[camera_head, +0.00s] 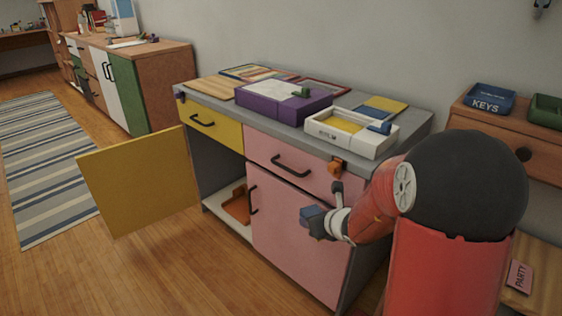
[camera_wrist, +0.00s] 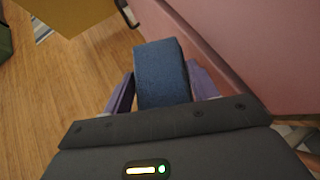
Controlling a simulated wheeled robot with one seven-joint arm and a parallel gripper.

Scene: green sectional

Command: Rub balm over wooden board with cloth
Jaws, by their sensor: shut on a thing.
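My gripper (camera_head: 318,229) is shut on a blue, block-shaped piece with a fabric-like surface, which looks like the cloth (camera_head: 309,214). In the wrist view the cloth (camera_wrist: 161,75) sits between the two fingers and sticks out past them. It is held in the air in front of the pink cabinet door, below the counter top. A light wooden board (camera_head: 207,89) lies flat at the left end of the grey counter. I cannot tell which object is the balm.
The counter also holds a purple box (camera_head: 265,103) and a white tray (camera_head: 335,141) with a blue item in it. A yellow door (camera_head: 140,180) stands open at the left. The wooden floor in front is clear.

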